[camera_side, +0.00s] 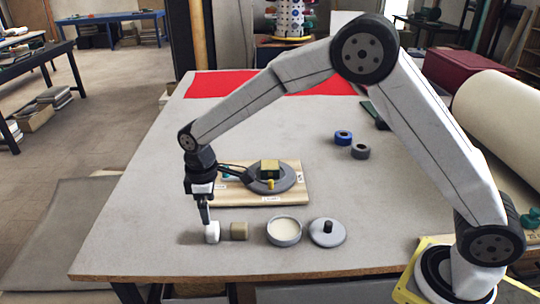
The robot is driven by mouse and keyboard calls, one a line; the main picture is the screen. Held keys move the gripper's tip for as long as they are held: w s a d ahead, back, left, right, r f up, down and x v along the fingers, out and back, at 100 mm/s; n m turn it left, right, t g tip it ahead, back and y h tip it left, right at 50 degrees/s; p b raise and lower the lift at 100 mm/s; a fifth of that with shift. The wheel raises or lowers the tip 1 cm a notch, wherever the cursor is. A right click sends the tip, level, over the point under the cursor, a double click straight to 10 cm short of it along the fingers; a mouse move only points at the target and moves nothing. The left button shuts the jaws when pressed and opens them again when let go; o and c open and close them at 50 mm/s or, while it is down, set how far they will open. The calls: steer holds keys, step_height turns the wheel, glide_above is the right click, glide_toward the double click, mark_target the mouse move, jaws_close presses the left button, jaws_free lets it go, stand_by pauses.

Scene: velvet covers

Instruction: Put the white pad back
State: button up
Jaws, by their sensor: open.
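The white pad (212,233) is a small white block near the front left of the table. My gripper (206,218) points straight down at it, with the finger ends at the pad's top and left side. The jaws are open; I cannot tell whether they touch the pad or straddle it. The far finger is hidden at this size.
Right of the pad stand a tan block (239,231), a round dish (284,240) with cream filling and a grey knobbed lid (327,239). Behind are a wooden board (293,196) bearing a grey disc (286,184) with a green-yellow block, and blue (343,138) and grey rings (360,152).

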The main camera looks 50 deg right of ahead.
mark_target(212, 226)
steer(key=shift+r, duration=2.15)
steer(key=shift+d, duration=0.1)
steer(key=s+d+f+m+t, duration=0.1)
steer(key=s+d+m, duration=0.3)
steer(key=s+d, duration=0.3)
steer(key=s+d+f+m+t, duration=0.1)
steer(key=s+d+m, duration=0.4)
steer(key=s, duration=0.8)
steer(key=d, duration=0.3)
steer(key=shift+d+f+t, duration=0.25)
steer(key=shift+f+t, duration=0.05)
steer(key=shift+f, duration=0.05)
